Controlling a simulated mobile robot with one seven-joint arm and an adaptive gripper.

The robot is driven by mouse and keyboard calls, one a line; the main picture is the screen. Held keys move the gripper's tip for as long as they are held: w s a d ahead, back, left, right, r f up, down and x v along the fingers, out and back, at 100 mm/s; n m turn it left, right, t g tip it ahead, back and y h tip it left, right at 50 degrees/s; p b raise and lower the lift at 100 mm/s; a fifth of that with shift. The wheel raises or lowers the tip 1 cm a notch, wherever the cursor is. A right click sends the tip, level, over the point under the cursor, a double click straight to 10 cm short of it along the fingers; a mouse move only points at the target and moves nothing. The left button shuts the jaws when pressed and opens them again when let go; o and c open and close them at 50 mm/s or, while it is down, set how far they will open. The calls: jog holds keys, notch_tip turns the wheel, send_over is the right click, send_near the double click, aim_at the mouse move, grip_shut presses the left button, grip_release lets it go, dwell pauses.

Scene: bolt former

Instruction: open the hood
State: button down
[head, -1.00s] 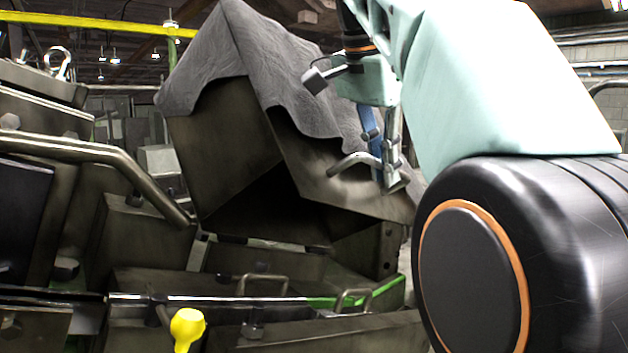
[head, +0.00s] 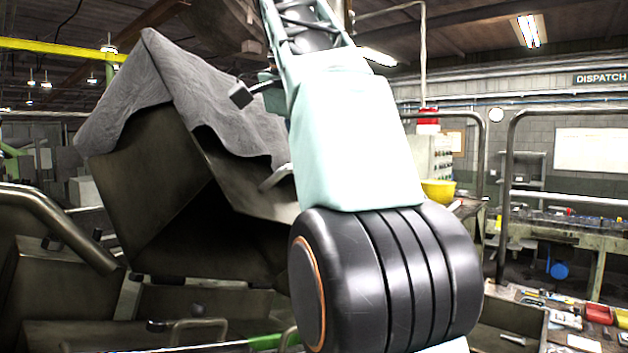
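The hood (head: 150,172) is a dark metal cover with grey cloth (head: 195,85) draped over its top. It stands raised and tilted in the left half of the head view, with its dark hollow underside showing. Part of its bar handle (head: 274,179) shows on the front panel, just left of my arm. My arm covers the handle's right end and the right side of the hood. My gripper is hidden behind my arm, so its fingers and any contact with the handle cannot be seen.
A bent metal rail (head: 62,222) stands at the left. The machine bed with a small handle (head: 198,328) lies below the hood. At right are a workbench (head: 575,240), metal guard rails (head: 506,180), a yellow bowl (head: 438,191) and red bins (head: 598,314).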

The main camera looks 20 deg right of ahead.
jog(key=c, duration=2)
grip_release()
jog(key=shift+w+a, duration=0.1)
jog(key=shift+f, duration=0.15)
